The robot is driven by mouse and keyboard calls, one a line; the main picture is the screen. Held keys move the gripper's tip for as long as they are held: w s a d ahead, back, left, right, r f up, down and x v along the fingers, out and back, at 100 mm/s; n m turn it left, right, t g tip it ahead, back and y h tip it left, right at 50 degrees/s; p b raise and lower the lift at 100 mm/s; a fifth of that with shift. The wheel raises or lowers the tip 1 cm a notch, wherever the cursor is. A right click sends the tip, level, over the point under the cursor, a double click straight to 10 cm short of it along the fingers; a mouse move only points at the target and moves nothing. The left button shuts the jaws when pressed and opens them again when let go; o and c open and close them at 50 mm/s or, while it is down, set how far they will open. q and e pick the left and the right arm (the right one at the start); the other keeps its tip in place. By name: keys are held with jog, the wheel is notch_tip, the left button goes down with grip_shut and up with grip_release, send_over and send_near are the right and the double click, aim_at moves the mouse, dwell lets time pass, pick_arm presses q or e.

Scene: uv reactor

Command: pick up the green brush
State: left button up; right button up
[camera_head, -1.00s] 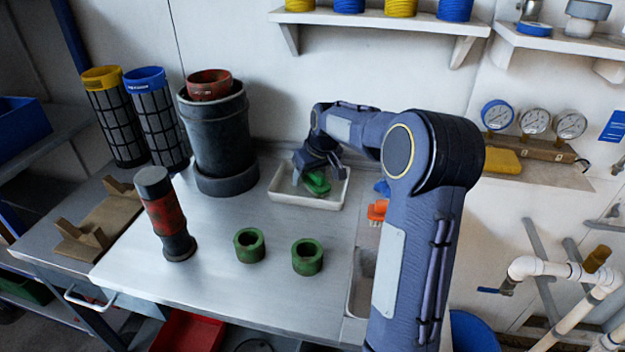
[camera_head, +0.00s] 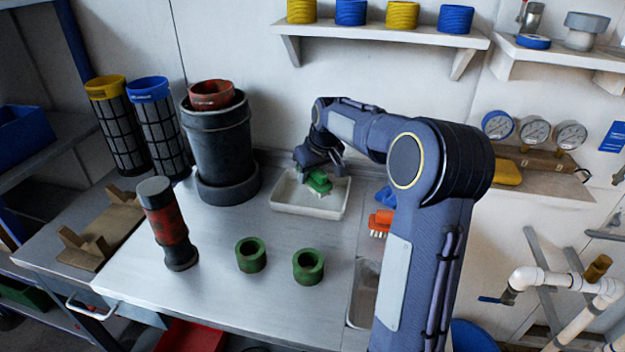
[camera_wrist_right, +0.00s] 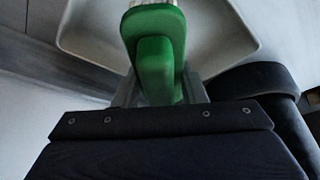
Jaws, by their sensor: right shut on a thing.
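The green brush (camera_head: 319,182) is in the jaws of my right gripper (camera_head: 320,172), over the white tray (camera_head: 305,210) at the back of the bench. Its pale bristles point down toward the tray, and it seems slightly above the tray floor. In the right wrist view the brush's green handle (camera_wrist_right: 155,50) is between the fingers, with the tray (camera_wrist_right: 225,50) behind it. My right gripper is shut on the brush. My left gripper is not in view.
A large dark cylinder (camera_head: 222,150) stands left of the tray. Two green rings (camera_head: 308,266) and a red-black cylinder (camera_head: 168,225) stand in front. An orange brush (camera_head: 380,222) and a blue item (camera_head: 386,196) lie right of the tray.

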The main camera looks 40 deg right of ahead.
jog(key=s+a+r+p, duration=0.1)
jog(key=s+a+r, duration=0.7)
jog(key=a+r, duration=0.1)
jog(key=shift+s+a+r, duration=0.2)
jog(key=shift+s+a, duration=0.2)
jog(key=shift+a, duration=0.5)
